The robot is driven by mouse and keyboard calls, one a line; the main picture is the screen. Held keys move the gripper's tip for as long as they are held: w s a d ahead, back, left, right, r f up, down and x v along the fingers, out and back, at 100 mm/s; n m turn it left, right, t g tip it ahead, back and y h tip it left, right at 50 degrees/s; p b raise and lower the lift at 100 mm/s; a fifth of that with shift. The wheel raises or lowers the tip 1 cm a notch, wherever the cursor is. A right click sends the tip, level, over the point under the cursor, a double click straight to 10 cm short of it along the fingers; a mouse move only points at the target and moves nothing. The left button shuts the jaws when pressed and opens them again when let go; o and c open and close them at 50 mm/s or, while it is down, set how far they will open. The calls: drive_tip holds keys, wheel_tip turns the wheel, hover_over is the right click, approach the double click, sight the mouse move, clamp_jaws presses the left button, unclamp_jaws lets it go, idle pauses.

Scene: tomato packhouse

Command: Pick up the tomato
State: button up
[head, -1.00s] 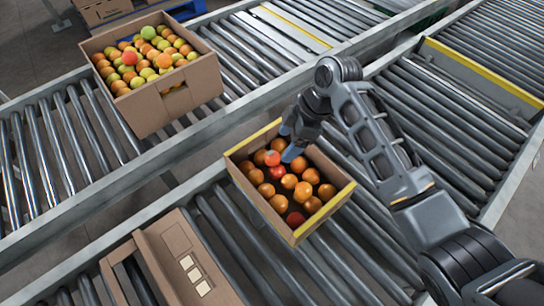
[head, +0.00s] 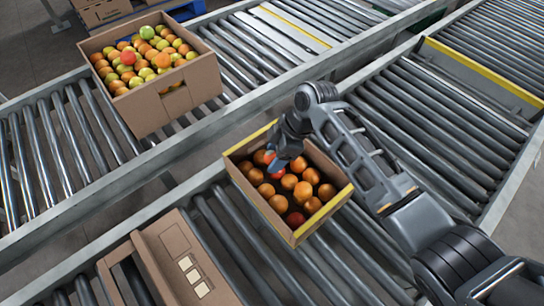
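Red tomatoes lie among orange fruit in the near cardboard box (head: 322,216) with yellow-edged ends. One red tomato (head: 277,170) is right under my gripper and partly covered by it. Another red tomato (head: 269,157) shows just left of the fingers. A third red tomato (head: 295,218) lies near the box's front corner. My gripper (head: 280,160) points down into the back part of the box, close above the fruit. Its far finger is hidden, so I cannot tell how wide the fingers stand or whether they touch a tomato.
A taller cardboard box (head: 190,88) full of mixed green, yellow, orange and red fruit stands on the roller conveyor behind. A brown cardboard piece with pale labels (head: 170,262) is at front left. Metal rails (head: 150,170) run between the conveyors. Rollers right of the near box are bare.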

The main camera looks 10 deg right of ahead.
drive_tip(key=c, duration=0.5)
drive_tip(key=shift+c, duration=0.2)
